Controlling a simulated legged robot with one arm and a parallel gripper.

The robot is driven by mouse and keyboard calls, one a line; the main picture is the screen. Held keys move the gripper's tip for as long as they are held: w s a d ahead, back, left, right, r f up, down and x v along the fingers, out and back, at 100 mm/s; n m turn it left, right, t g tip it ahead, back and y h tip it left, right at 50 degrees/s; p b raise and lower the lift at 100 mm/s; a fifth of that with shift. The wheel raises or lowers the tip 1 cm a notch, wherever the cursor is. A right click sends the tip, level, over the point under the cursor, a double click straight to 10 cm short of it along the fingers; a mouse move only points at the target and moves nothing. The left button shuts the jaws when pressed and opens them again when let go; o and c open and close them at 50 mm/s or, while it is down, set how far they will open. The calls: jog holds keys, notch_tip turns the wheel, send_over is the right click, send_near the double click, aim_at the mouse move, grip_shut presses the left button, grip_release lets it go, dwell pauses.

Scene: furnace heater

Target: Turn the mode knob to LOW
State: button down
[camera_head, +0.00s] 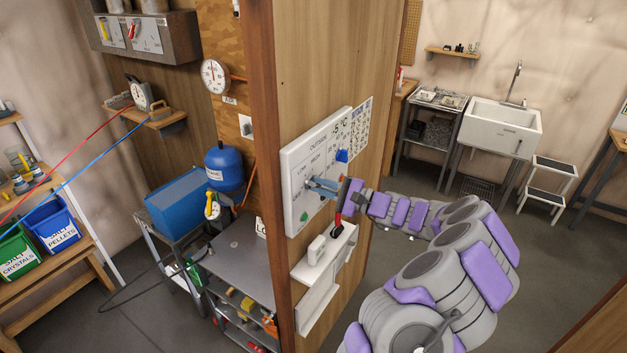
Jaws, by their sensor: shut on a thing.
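A white control panel (292,185) is fixed to the wooden wall, with printed words including OUTSIDE, LOW and what looks like HIGH. My gripper (314,185) reaches the panel's middle from the right. Its blue-grey fingers are shut on the mode knob, which they mostly hide, so I cannot tell its pointer's direction. A blue knob (342,155) sits at the panel's upper right, and a small green knob (304,217) sits low on it. Both are apart from the fingers.
A red-handled lever (338,222) and a white box (325,250) are just below my gripper. The wooden wall (300,60) ends at a corner left of the panel. A metal cart (240,262) stands left of it. Open floor (410,240) lies to the right.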

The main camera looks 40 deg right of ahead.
jog(key=shift+d+m+t+p, duration=0.15)
jog(key=shift+m+t+p, duration=0.25)
jog(key=shift+m+p, duration=1.2)
jog(key=shift+f+p, duration=0.15)
jog(key=shift+p, duration=0.25)
